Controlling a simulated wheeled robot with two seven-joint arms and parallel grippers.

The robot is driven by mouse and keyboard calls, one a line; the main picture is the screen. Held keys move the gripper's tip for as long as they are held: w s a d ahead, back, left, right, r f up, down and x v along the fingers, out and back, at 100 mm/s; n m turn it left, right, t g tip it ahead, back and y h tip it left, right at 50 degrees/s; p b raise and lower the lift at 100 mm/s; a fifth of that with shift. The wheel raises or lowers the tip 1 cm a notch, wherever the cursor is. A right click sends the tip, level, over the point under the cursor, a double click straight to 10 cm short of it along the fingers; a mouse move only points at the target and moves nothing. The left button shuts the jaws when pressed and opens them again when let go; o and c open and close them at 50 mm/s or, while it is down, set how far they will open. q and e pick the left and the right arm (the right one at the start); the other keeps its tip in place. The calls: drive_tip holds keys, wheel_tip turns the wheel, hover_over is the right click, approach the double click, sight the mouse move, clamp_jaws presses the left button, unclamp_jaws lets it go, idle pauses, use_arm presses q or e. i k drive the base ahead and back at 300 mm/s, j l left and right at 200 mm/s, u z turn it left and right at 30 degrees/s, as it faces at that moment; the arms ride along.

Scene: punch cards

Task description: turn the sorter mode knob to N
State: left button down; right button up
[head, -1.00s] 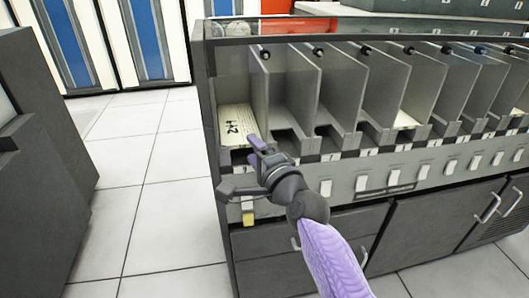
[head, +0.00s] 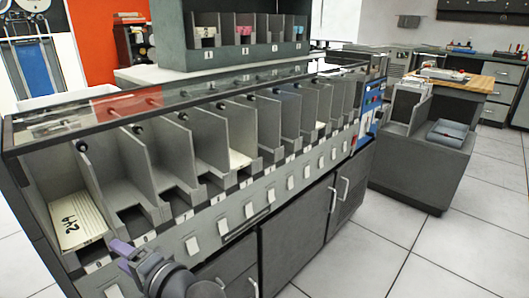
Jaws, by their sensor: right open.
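The card sorter (head: 224,210) is a long dark grey machine with a row of open pockets. At its far right end is a blue control panel (head: 372,97) with small red and light parts. The mode knob and its letters are too small to make out there. My right gripper (head: 122,250), with purple fingertips, is open at the lower left. It is in front of the sorter's left pockets, far from the blue panel. My left gripper is out of view.
A card stack (head: 77,220) marked by hand lies in the leftmost pocket. Cabinet doors with handles line the sorter's front. A dark grey unit (head: 425,165) stands right of the sorter. The tiled floor (head: 400,250) in front is clear. A wooden-topped bench (head: 470,82) is behind.

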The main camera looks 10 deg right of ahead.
sight(379, 114)
drive_tip(key=z, duration=1.25)
drive_tip(key=i+l+u, duration=0.35)
drive_tip(key=i, duration=0.75)
drive_tip(key=i+l+u, duration=0.35)
drive_tip(key=i+l, duration=0.55)
drive_tip(key=i, duration=0.15)
drive_tip(key=i+l+u, duration=0.35)
drive_tip(key=i+l, duration=0.65)
